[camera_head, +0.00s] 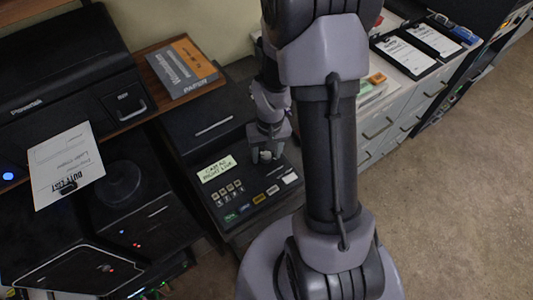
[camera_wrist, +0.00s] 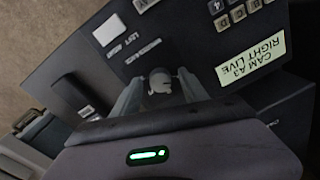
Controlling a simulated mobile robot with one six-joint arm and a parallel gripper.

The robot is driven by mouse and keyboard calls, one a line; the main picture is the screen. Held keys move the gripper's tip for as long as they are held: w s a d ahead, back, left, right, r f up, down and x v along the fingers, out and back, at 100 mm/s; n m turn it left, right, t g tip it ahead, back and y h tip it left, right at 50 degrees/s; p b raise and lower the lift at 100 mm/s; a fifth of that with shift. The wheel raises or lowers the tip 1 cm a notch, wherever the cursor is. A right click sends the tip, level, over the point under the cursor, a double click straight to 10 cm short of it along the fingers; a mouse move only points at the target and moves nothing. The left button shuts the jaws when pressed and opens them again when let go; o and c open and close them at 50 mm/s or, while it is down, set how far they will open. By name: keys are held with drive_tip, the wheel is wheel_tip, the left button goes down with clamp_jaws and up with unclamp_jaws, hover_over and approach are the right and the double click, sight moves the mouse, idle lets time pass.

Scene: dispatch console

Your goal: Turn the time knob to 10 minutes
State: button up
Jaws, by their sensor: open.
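The scale and the pointer of the knob are too small to read.
The console panel (camera_head: 228,207) bears a label "CAM A3 RIGHT LIVE" (camera_head: 217,169), a keypad (camera_head: 228,192) and several coloured keys. A clipboard sheet (camera_head: 66,165) is at left. Open floor (camera_head: 450,200) is at right.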

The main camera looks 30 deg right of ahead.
drive_tip(key=shift+c, duration=0.2)
clamp_jaws()
drive_tip(key=m+b, duration=0.1)
drive_tip(key=m, duration=0.4)
drive_tip(key=shift+m, duration=0.4)
drive_tip(key=m, duration=0.5)
drive_tip(key=shift+m+b, duration=0.4)
drive_tip(key=shift+r, duration=0.1)
drive_tip(key=shift+o, duration=0.2)
unclamp_jaws()
